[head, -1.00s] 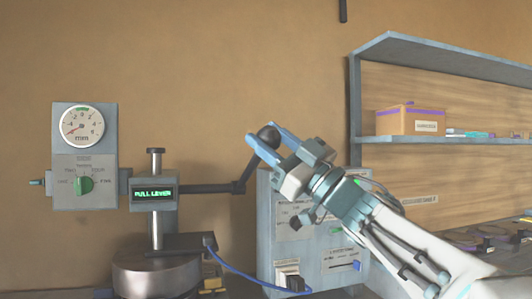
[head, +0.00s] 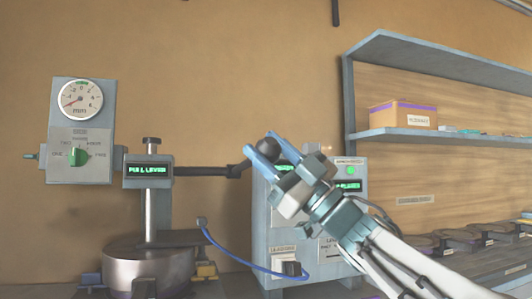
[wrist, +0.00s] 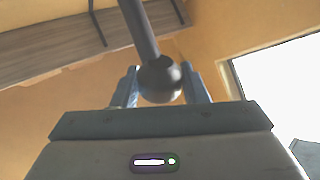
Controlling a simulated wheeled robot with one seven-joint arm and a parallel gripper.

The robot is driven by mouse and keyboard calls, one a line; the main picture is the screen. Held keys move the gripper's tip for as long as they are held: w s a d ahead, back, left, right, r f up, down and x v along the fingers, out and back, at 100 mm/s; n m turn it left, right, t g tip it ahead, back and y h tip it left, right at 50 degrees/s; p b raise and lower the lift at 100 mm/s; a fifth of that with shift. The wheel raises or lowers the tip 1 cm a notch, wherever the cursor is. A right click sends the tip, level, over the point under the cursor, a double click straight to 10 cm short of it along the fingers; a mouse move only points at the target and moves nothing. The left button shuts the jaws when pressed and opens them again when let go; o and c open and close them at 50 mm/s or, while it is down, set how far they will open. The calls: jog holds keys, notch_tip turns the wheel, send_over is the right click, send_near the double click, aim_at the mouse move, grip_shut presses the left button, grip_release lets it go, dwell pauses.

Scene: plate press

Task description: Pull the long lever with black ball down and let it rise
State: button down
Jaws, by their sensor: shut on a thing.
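The lever's black ball (head: 267,147) sits between the two blue fingers of my gripper (head: 265,142), which is shut on it. In the wrist view the ball (wrist: 160,82) is between the fingers (wrist: 160,75), with the grey lever rod (wrist: 138,28) running up from it. In the head view the lever arm (head: 205,171) leaves the press head (head: 148,171) to the right, then slants up to the ball; my fingers hide part of it. The head's green display seems to read "PULL LEVER". A dark plate (head: 180,238) sits below the head, over a round metal base (head: 150,268).
A dial gauge box (head: 82,130) with a green knob stands left of the press. A grey control box (head: 285,235) with green displays stands behind my gripper, a blue cable joining it to the press. Shelves (head: 430,135) holding a cardboard box are at the right.

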dwell(0.3)
jog(key=c, duration=0.9)
grip_release()
jog(key=v, duration=1.4)
jog(key=shift+p, duration=0.35)
jog(key=shift+r, duration=0.1)
